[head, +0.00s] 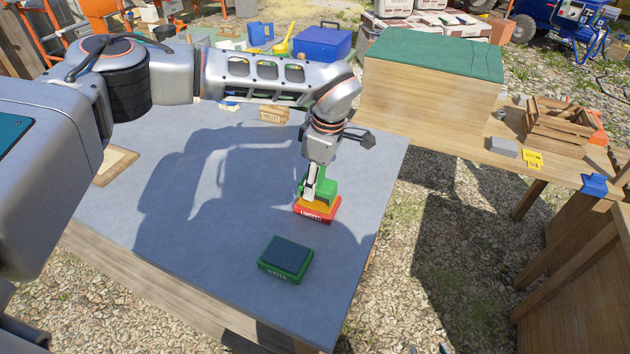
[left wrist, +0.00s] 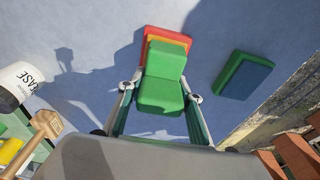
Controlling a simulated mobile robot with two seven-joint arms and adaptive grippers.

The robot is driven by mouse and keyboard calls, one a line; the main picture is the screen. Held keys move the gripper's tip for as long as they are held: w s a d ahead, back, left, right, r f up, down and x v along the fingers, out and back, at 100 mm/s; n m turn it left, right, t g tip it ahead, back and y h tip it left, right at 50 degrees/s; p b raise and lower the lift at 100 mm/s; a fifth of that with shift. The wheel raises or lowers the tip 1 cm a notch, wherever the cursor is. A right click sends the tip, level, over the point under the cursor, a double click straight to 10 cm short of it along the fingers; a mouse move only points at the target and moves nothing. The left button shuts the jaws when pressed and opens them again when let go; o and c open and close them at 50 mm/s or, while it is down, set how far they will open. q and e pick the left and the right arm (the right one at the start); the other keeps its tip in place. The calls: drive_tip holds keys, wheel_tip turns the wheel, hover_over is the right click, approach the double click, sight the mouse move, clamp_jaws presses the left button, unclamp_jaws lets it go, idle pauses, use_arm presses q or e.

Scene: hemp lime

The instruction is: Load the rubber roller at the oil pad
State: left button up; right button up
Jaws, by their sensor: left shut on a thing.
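My left gripper (head: 313,182), whose arm comes in from the left, points down at the table. It is shut on a green block-like tool (head: 325,188), taken as the rubber roller; no roller shape shows. In the left wrist view the tool (left wrist: 162,92) is between the two fingers. A yellow layer and a red pad (head: 318,214) with a lettered front show beneath the tool; whether they touch it is unclear. A separate dark green pad (head: 287,256) with a dark top and lettering lies nearer the front edge. I cannot read which is the oil pad. My right gripper is out of view.
The grey-blue tabletop (head: 215,250) is clear around the dark green pad. A wooden box with a green top (head: 430,90) stands behind right. A wooden mallet (left wrist: 45,125) and a white can (left wrist: 18,85) show in the left wrist view. A wooden crate (head: 560,125) stands right.

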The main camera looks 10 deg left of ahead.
use_arm(q)
drive_tip(key=shift+f, duration=0.3)
drive_tip(key=shift+f, duration=0.15)
idle(1.7)
drive_tip(key=shift+r+p, duration=1.75)
drive_tip(key=shift+r, duration=0.55)
drive_tip(key=shift+r+p, duration=1)
drive_tip(key=shift+r, duration=0.35)
